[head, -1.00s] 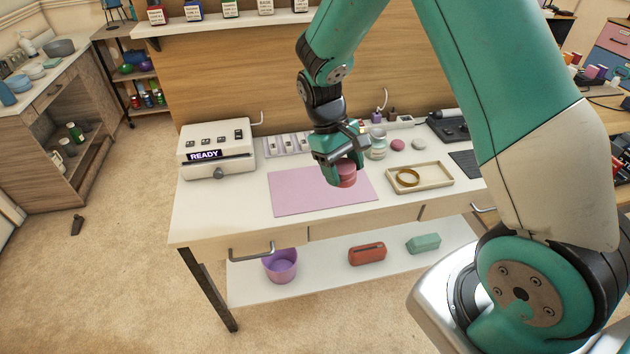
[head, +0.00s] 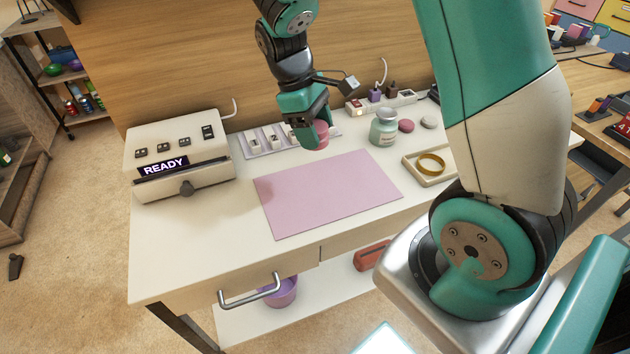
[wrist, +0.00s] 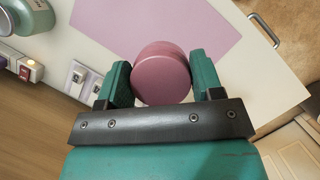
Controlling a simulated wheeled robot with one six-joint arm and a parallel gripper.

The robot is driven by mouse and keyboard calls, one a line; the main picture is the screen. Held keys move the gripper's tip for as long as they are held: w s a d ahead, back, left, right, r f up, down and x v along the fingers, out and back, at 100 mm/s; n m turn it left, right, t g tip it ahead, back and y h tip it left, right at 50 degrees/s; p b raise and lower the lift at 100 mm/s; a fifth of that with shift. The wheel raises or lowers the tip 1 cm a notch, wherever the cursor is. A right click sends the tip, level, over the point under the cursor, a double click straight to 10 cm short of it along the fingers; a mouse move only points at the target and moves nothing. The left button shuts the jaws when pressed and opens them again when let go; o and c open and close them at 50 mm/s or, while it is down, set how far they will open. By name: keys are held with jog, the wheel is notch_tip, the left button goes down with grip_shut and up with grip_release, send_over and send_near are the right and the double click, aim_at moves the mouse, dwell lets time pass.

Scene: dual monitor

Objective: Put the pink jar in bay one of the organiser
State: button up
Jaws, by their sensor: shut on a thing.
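The pink jar (wrist: 162,72) is held between the two green fingers of my gripper (wrist: 160,84) in the wrist view. In the head view my gripper (head: 309,136) is near the back of the desk, and the pink jar (head: 321,133) shows partly behind its fingers. The white organiser (head: 259,144) with numbered bays lies just left of and behind the gripper, partly hidden by it. The numbers 1 and 2 can be made out. In the wrist view, part of the organiser (wrist: 77,76) shows left of the jar.
A pink mat (head: 325,194) lies in front of the gripper. A grey-green jar (head: 384,127), a pink disc (head: 406,125) and a tray with a gold ring (head: 430,162) stand to the right. A machine reading READY (head: 178,157) stands left. A power strip (head: 381,102) lies behind.

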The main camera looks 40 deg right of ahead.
aim_at(320, 193)
notch_tip(320, 193, down, 14)
jog(key=shift+b, duration=0.45)
jog(key=shift+f, duration=0.2)
jog(key=o, duration=0.9)
jog(key=shift+o, duration=0.2)
jog(key=shift+r, duration=0.15)
